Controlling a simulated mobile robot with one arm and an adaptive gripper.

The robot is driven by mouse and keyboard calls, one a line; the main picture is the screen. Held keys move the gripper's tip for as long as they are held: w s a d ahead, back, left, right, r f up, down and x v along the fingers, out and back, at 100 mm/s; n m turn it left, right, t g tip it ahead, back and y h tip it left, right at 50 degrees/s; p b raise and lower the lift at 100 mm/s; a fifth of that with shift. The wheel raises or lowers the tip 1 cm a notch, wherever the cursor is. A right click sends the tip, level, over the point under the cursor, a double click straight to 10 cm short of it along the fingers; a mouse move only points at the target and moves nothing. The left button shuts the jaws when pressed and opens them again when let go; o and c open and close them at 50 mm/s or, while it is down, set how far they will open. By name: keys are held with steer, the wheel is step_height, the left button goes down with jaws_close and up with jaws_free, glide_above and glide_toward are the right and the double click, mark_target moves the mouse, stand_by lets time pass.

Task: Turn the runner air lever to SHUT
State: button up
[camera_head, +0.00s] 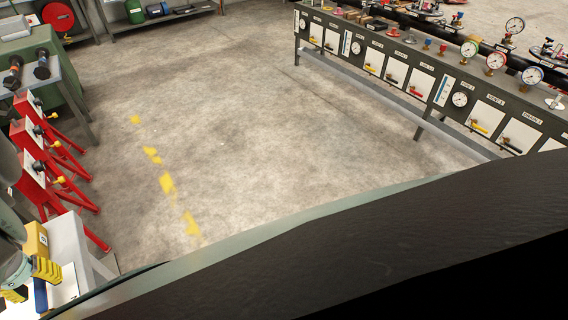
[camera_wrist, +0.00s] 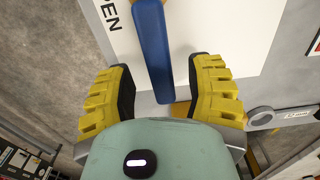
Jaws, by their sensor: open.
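A blue lever handle (camera_wrist: 153,50) lies in front of a white plate (camera_wrist: 210,28) in the wrist view. The plate carries black letters that read "PEN" near the handle's upper part, cut off by the picture edge. My gripper (camera_wrist: 162,76) is open, with one yellow finger on each side of the handle and a visible gap to both. The handle's lower end sits between the fingers. In the head view my gripper (camera_head: 30,283) is at the lower left, by a blue piece (camera_head: 40,295) that looks like the same handle. No SHUT marking shows.
A grey round fitting (camera_wrist: 260,116) with a small label is right of my gripper. In the head view, red stands (camera_head: 45,165) with yellow knobs are behind it. A gauge bench (camera_head: 440,90) with several small levers runs along the right. The floor between is clear.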

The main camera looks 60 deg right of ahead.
mark_target(38, 284)
steer(key=shift+r, duration=3.1)
steer(key=shift+w+a+r, duration=0.15)
steer(key=shift+r, duration=0.5)
steer(key=shift+d+r, duration=0.3)
steer(key=shift+r, duration=1.9)
